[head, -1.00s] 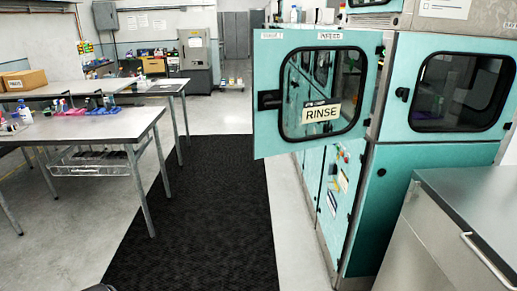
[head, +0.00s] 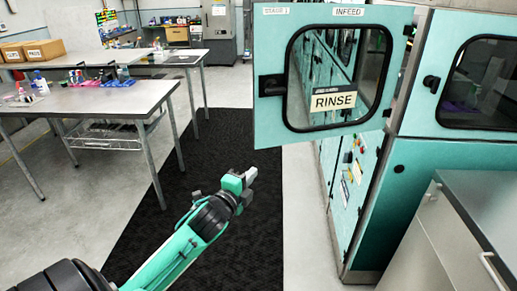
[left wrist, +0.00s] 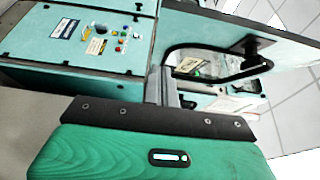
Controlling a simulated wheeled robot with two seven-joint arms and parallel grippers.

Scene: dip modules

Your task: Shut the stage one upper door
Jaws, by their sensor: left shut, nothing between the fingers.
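The stage one upper door (head: 272,120) is teal, with a dark-framed window, STAGE 1 and INFEED labels and a RINSE sign. It stands swung wide open from the machine, hinged at its right side in the head view. Its black handle (head: 271,86) is at the left edge. My left gripper (head: 250,176) is shut and empty, below and left of the door, apart from it. In the left wrist view, a door with a dark-framed window (left wrist: 285,60) shows at upper right, beyond the grey fingers (left wrist: 157,88). My right gripper is not in view.
The teal machine (head: 420,215) stands at right, with a control panel lower on its front. A steel cabinet (head: 470,210) is at near right. Worktables (head: 120,98) with boxes and bottles stand at left. The black floor mat (head: 225,135) is clear.

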